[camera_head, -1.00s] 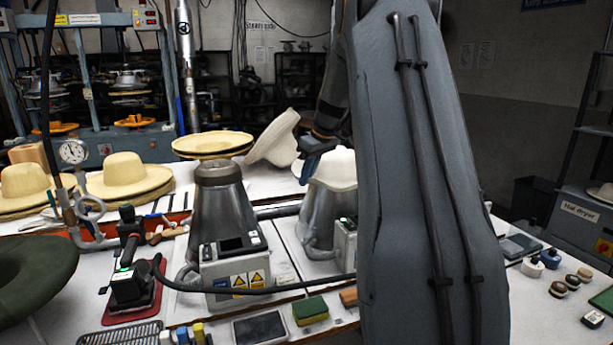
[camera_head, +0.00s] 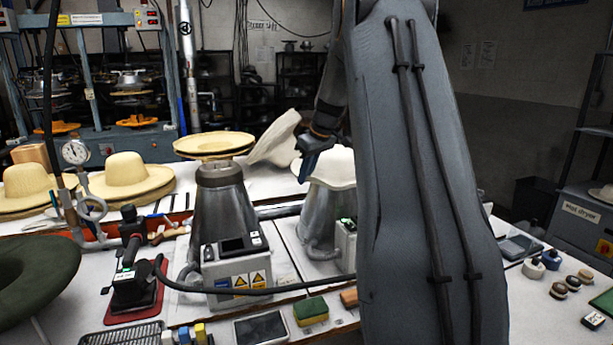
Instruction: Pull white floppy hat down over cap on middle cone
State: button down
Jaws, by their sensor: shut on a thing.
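The middle cone (camera_head: 322,214) is a shiny grey metal form, partly hidden on its right by my arm. White felt (camera_head: 336,167) covers its top, with a wavy lower edge hanging around it; no separate cap can be made out beneath. A pale floppy hat-like piece (camera_head: 274,138) leans up behind and left of the cone. Whether it joins the white felt cannot be told. My gripper (camera_head: 302,176) is at the left edge of the white felt, pointing down and shut on the white floppy hat; the gripped part is mostly hidden.
A left cone (camera_head: 217,215) bears straw-coloured hats (camera_head: 213,145). A control box (camera_head: 237,270) stands before it. A black hose (camera_head: 270,290) crosses the bench. A green hat (camera_head: 35,275) lies front left. My arm blocks the view right of the middle cone.

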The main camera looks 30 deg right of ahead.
jog(key=shift+w+f, duration=0.1)
jog(key=shift+f, duration=0.3)
dwell(0.7)
dwell(0.3)
jog(key=c, duration=1.8)
grip_release()
jog(key=shift+r, duration=0.1)
jog(key=shift+w+r+p+v, duration=0.15)
jog(key=shift+p+v, duration=0.55)
jog(key=shift+v, duration=0.5)
jog(key=shift+w+p+v, duration=0.2)
jog(key=shift+p+v, duration=0.5)
jog(key=shift+v, duration=0.5)
jog(key=shift+w+r+p+v, duration=0.15)
jog(key=shift+p+v, duration=0.55)
jog(key=shift+v, duration=0.5)
jog(key=shift+a+f, duration=0.1)
jog(key=shift+a, duration=0.05)
